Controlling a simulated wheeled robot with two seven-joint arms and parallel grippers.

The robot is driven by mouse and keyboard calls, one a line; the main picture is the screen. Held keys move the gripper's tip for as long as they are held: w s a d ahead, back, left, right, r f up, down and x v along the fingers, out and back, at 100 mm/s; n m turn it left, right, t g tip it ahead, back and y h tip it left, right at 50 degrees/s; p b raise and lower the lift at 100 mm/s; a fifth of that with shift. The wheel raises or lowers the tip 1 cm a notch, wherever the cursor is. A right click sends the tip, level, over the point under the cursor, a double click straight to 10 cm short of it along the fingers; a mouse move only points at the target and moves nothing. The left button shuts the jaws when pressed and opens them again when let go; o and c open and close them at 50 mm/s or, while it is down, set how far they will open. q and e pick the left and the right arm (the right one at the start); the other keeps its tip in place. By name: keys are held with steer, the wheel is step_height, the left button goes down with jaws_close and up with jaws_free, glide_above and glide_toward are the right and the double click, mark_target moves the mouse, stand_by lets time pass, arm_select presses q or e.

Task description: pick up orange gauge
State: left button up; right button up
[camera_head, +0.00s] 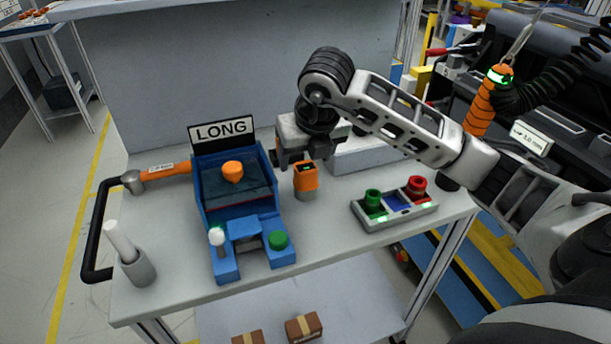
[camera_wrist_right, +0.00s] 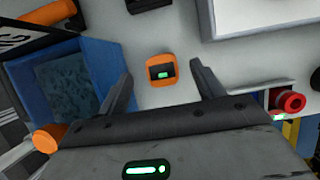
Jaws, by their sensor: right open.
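The orange gauge (camera_head: 305,178) stands upright on the grey cart top, just right of the blue bin. It has an orange head with a small dark display and a grey base. In the right wrist view the gauge (camera_wrist_right: 161,70) shows from above, its display lit green, between and a little beyond the fingertips. My right gripper (camera_head: 300,160) is above and beside the gauge; it also shows in the wrist view (camera_wrist_right: 163,85), with its fingers wide apart and nothing held. My left gripper does not show.
A blue bin (camera_head: 212,205) labelled LONG stands left of the gauge. A grey tray (camera_head: 395,217) with green and red pieces lies to the right. Bare table lies in front of the gauge.

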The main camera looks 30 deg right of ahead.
mark_target(306, 167)
steer(key=shift+s+p+x, duration=0.2)
steer(key=shift+p+x, duration=0.25)
steer(key=shift+x, duration=2.25)
steer(key=c, duration=1.1)
